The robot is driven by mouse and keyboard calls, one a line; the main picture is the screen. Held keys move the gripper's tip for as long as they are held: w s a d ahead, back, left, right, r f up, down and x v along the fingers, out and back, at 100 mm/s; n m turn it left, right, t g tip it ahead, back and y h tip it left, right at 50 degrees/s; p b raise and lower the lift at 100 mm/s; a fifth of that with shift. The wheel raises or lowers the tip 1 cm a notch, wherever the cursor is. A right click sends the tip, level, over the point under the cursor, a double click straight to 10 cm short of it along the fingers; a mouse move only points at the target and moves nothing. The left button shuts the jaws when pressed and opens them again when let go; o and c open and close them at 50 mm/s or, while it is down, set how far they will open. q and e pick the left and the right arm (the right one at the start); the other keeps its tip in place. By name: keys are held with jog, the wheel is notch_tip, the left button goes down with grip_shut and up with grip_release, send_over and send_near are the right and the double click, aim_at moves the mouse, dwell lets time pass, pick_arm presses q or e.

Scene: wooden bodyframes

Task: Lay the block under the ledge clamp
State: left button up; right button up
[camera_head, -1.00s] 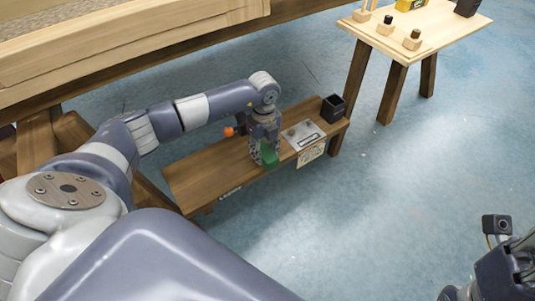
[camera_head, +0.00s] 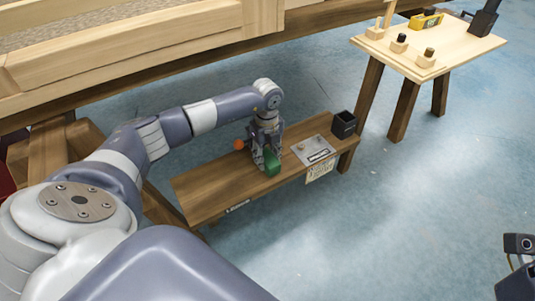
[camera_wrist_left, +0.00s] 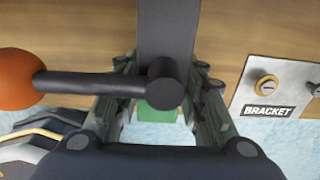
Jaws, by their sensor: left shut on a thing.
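The green block (camera_head: 272,163) is at the fingertips of my left gripper (camera_head: 265,160), low over the front part of the wooden ledge (camera_head: 215,190). In the left wrist view the gripper (camera_wrist_left: 165,108) is shut, with green (camera_wrist_left: 172,116) showing between its fingers. The clamp there is a dark grey bar (camera_wrist_left: 168,30) with a rod and an orange ball knob (camera_wrist_left: 18,78). The knob also shows in the head view (camera_head: 239,145), just left of the gripper. The clamp hides much of the block, so I cannot tell whether they touch. My right wrist (camera_head: 515,282) shows partly; its fingers are out of frame.
A metal plate (camera_head: 313,149) marked BRACKET lies on the ledge right of the gripper. A black open box (camera_head: 343,124) stands at the ledge's right end. A small wooden table (camera_head: 455,50) with several items stands beyond. A large wooden frame (camera_head: 130,50) overhangs behind.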

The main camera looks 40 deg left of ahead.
pick_arm(q)
jog(key=o, duration=1.2)
